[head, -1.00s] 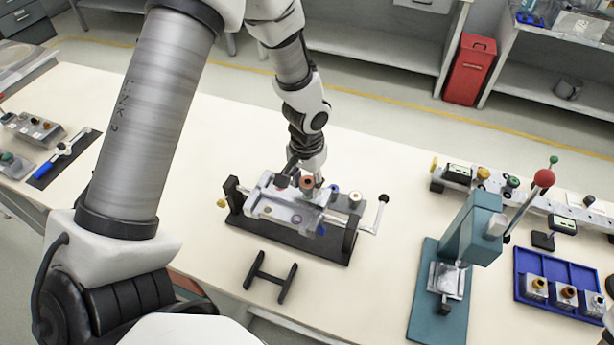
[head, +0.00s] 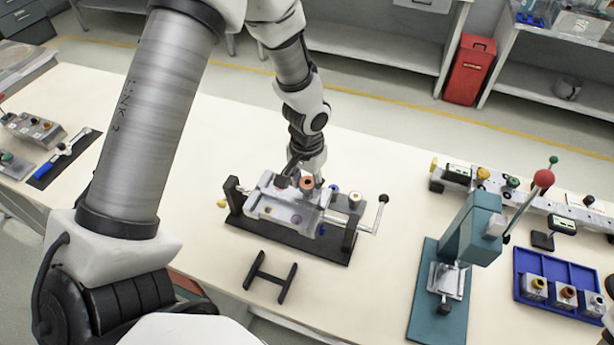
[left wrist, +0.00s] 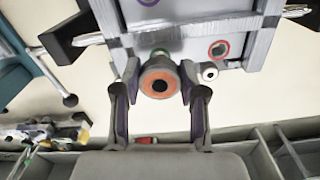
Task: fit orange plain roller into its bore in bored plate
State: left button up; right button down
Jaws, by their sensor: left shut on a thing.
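My left gripper (head: 312,182) is shut on the orange plain roller (head: 307,184), a short cylinder with an orange ring face and dark centre. In the left wrist view the roller (left wrist: 159,83) sits between the two fingers (left wrist: 160,72), near the edge of the bored plate (left wrist: 185,42). The grey bored plate (head: 268,207) is held in a dark-based fixture. A red-ringed bore (left wrist: 219,50) and a blue-ringed bore (left wrist: 148,2) show; a green ring (left wrist: 160,52) is partly hidden behind the roller. I cannot tell whether the roller touches the plate.
The fixture has a crank handle (head: 382,205) at right. A black H-shaped stand (head: 270,277) lies in front. A teal press (head: 465,245) and a blue tray (head: 558,284) with several parts stand at right.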

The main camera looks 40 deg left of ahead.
aim_at(307, 183)
pick_arm(q)
jog(key=shift+f+b, duration=0.4)
jog(key=shift+f, duration=0.2)
jog(key=o, duration=1.3)
jog(key=shift+o, duration=0.2)
notch_tip(307, 183, up, 12)
